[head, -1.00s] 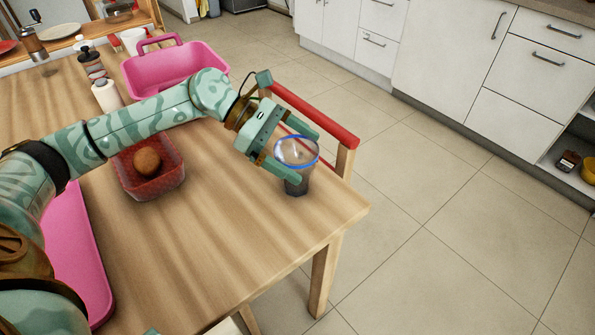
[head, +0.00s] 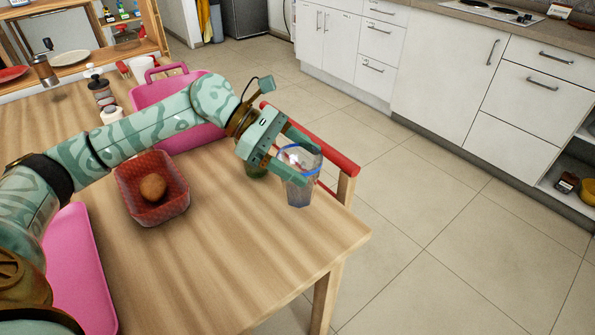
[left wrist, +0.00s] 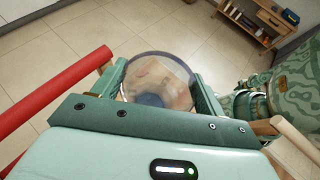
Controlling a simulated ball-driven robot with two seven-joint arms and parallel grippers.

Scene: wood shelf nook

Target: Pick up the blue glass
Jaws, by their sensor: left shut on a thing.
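The blue glass (head: 299,188) is a clear tumbler with a blue band near its rim. It is upright near the table's right edge in the head view. My left gripper (head: 300,158) is shut on it, one finger on each side of its upper part. In the left wrist view the glass (left wrist: 158,85) shows from above, between the two fingers. The glass appears slightly raised off the table, though the gap under it is hard to see. My right gripper is not in view.
A red rail (head: 340,160) edges the chair beside the table. A red basket (head: 150,210) holds a round brown item (head: 153,187). A greenish object (head: 256,171) is partly hidden behind my gripper. The front table surface is clear.

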